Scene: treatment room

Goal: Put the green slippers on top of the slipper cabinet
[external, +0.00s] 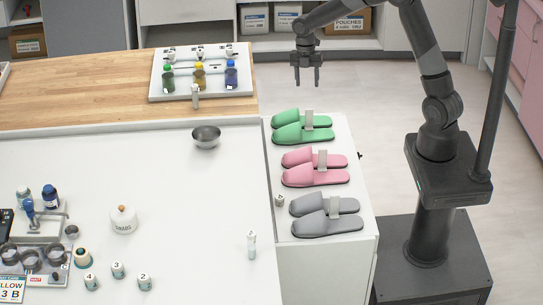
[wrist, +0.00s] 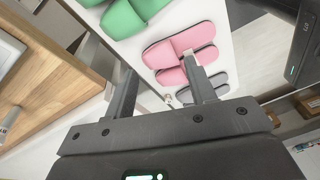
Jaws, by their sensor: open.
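My gripper (external: 307,84) is open and empty. It points down, beyond the far end of the cabinet and apart from the slippers. In the wrist view, its two fingers (wrist: 159,66) stand apart, with the right finger overlapping the view of the pink slippers.
Pink slippers (external: 315,168) and grey slippers (external: 325,215) lie nearer on the same cabinet top.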

